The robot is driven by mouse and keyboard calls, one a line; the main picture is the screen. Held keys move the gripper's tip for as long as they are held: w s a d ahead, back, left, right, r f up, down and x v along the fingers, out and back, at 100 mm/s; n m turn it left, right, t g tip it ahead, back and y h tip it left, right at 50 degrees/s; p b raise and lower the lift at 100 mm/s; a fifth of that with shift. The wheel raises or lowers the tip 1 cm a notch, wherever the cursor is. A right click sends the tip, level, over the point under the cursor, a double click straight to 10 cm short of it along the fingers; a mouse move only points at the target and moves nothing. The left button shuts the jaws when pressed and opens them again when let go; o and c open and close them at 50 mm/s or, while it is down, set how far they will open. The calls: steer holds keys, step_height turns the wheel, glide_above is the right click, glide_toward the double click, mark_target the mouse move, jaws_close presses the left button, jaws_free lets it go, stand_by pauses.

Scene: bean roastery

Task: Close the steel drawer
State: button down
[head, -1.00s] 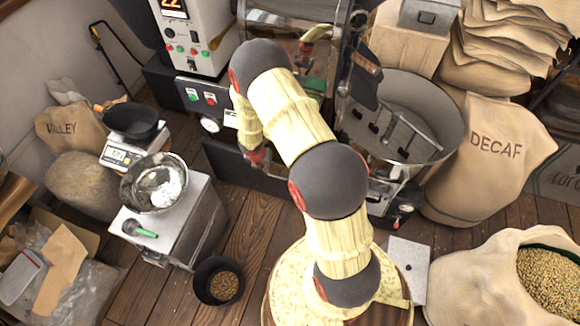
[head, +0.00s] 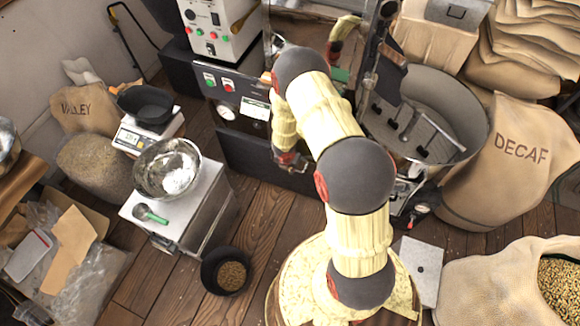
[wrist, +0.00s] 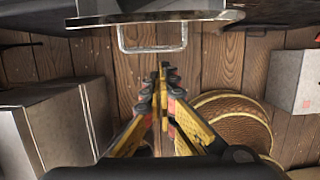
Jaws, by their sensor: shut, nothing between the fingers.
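In the wrist view, a metal U-shaped handle (wrist: 152,38) sticks out from a dark front with a pale steel edge (wrist: 150,18) at the top. This looks like the steel drawer, low on the roaster; how far it stands out is hard to tell. My gripper (wrist: 163,68) is shut and empty, with its fingertips pointing toward the handle and just short of it in the picture. In the head view, my gripper (head: 292,162) is in front of the roaster's dark lower panel (head: 255,165), and my arm hides much of that area.
A steel cabinet (head: 205,215) bearing a metal bowl (head: 166,170) and a green-handled scoop stands left of my gripper. A black bucket (head: 226,272) is on the floor beside it. The round cooling tray (head: 440,110) and DECAF sack (head: 520,150) are right. Plank floor lies between.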

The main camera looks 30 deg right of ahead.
steer(key=shift+w+d+f, duration=0.6)
steer(key=shift+w+d, duration=0.1)
steer(key=shift+d, duration=0.2)
steer(key=shift+w+d+f, duration=0.6)
steer(key=shift+w+d, duration=0.1)
steer(key=shift+d, duration=0.2)
